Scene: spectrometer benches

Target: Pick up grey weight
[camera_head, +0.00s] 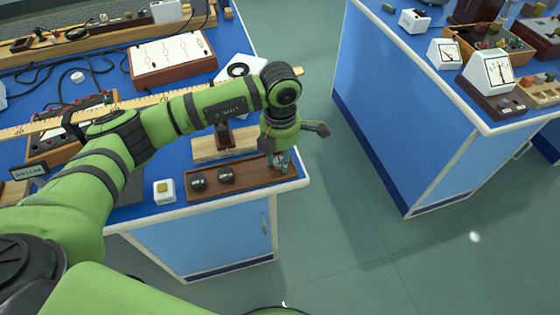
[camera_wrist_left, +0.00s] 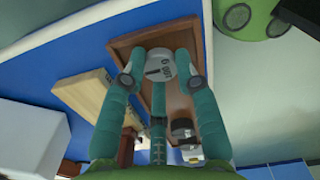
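The grey weight (camera_wrist_left: 160,63) is a small pale grey cylinder with dark markings. In the left wrist view it sits between the teal fingers of my left gripper (camera_wrist_left: 160,68), one on each side and a third below. The fingers are very close to its sides; I cannot tell whether they press on it. In the head view my left gripper (camera_head: 280,160) points down at the right end of a brown wooden tray (camera_head: 236,189), and its fingers mostly hide the weight. My right gripper is not in view.
Two dark weights (camera_head: 212,178) stand in the tray, left of the gripper. A white cube-like block (camera_head: 164,191) is left of the tray. A wooden stand (camera_head: 222,145) is behind it. A long ruler (camera_head: 150,101) passes behind my arm. An aisle separates a second blue bench (camera_head: 400,110).

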